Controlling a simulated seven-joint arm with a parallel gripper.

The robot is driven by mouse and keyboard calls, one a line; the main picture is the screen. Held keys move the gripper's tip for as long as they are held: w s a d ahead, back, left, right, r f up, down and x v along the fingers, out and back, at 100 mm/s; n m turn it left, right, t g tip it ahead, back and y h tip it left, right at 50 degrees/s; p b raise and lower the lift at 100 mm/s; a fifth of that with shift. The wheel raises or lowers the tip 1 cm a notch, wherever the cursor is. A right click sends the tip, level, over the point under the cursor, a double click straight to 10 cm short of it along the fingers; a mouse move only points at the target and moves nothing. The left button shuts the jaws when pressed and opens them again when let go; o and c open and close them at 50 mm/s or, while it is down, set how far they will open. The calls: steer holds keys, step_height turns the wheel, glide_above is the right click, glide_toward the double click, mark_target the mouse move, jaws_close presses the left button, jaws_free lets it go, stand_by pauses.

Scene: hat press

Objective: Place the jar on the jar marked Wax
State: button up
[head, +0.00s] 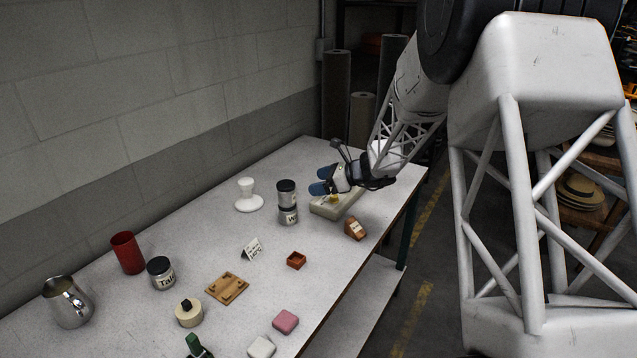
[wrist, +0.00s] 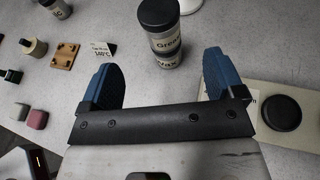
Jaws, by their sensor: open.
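A dark-lidded jar (head: 286,187) stands upright on top of the jar marked Wax (head: 288,215), which stands on the table. In the wrist view the upper jar (wrist: 160,28) has a label starting "Grea", and the Wax jar (wrist: 167,59) shows beneath it. My gripper (head: 320,181) is open with blue fingertips, to the right of the stacked jars and apart from them. In the wrist view the jars stand ahead of the gap between the open fingers (wrist: 160,62). Nothing is held.
A pale board (head: 337,205) lies under my gripper; a black disc (wrist: 282,112) sits on it. A wooden labelled block (head: 355,228), a card (head: 252,249) and a Talc jar (head: 161,273) stand nearer.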

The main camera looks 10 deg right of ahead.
stand_by(0.4)
steer(key=s+a+r+n+g+h, duration=0.2)
steer(key=s+r+n, duration=0.2)
steer(key=s, duration=0.4)
steer(key=s+a+r+n+g+h, duration=0.1)
steer(key=s+a+r+n, duration=0.2)
steer(key=s, duration=0.5)
steer(key=s+a+r+n+g+h, duration=0.15)
steer(key=s+r+n, duration=0.3)
steer(key=s, duration=0.45)
steer(key=s+d+n+h, duration=0.2)
steer(key=s+n+h, duration=0.2)
steer(key=s, duration=0.8)
steer(key=s+d+n+h, duration=0.3)
steer(key=s+n, duration=0.4)
steer(key=s, duration=0.5)
steer(key=shift+d+r+n+t+h, duration=0.3)
steer(key=shift+r+n+t+h, duration=0.05)
steer(key=shift+r+t+h, duration=0.1)
